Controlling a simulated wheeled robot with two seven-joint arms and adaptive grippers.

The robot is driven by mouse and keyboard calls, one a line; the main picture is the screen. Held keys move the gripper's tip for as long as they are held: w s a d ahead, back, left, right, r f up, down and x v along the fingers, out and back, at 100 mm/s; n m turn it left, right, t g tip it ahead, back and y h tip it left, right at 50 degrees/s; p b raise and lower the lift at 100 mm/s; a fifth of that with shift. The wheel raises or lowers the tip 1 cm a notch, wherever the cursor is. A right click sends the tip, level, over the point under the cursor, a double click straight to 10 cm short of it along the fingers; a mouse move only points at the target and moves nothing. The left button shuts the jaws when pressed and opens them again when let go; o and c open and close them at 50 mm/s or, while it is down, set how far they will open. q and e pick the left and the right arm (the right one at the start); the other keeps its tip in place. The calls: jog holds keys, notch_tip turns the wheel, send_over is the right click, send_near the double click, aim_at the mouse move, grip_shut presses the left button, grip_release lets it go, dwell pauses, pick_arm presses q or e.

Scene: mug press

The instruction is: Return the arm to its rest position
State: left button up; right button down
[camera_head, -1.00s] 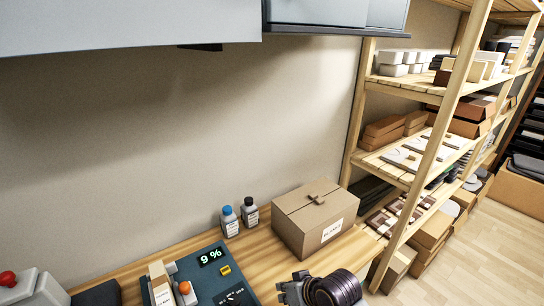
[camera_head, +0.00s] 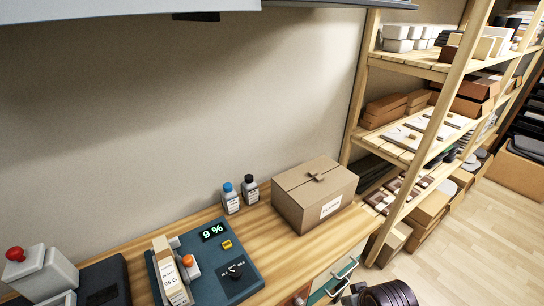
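Part of one of my arms (camera_head: 385,294), a dark ribbed link, shows at the bottom edge right of centre, in front of the bench. Its gripper fingers are not in view, and neither is my other gripper. The dark blue control panel (camera_head: 236,270) on the bench reads 9 %. A tan and white upright block (camera_head: 169,275) and an orange knob (camera_head: 188,261) stand at its left side.
A closed cardboard box (camera_head: 314,198) sits at the bench's right end. Two small bottles (camera_head: 231,199) stand left of it. A grey unit with a red button (camera_head: 38,268) is at far left. Wooden shelves (camera_head: 408,150) with boxes stand at right. Wall cabinets (camera_head: 110,15) hang above.

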jog(key=s+d+f+g, duration=0.1)
jog(key=s+f, duration=0.1)
jog(key=f, duration=1.5)
jog(key=s+d+f+g, duration=0.1)
jog(key=f, duration=1.5)
pick_arm(q)
jog(key=s+d+f, duration=0.2)
jog(key=s+d, duration=0.1)
jog(key=s, duration=0.4)
jog(key=shift+s+f+g, duration=0.25)
jog(key=shift+s+g, duration=0.1)
jog(key=shift+g, duration=0.05)
pick_arm(e)
jog(key=s+d+f, duration=0.2)
jog(key=s+f, duration=0.8)
jog(key=s, duration=0.1)
jog(key=s+d+f, duration=0.2)
jog(key=s+f, duration=0.8)
jog(key=s, duration=0.1)
jog(key=shift+s+d+g+h, duration=0.25)
jog(key=shift+g+h, duration=0.05)
jog(key=shift+h, duration=0.1)
pick_arm(q)
jog(key=shift+s+a, duration=0.1)
jog(key=shift+s, duration=0.05)
pick_arm(e)
jog(key=shift+w+n, duration=0.1)
jog(key=shift+n, duration=0.2)
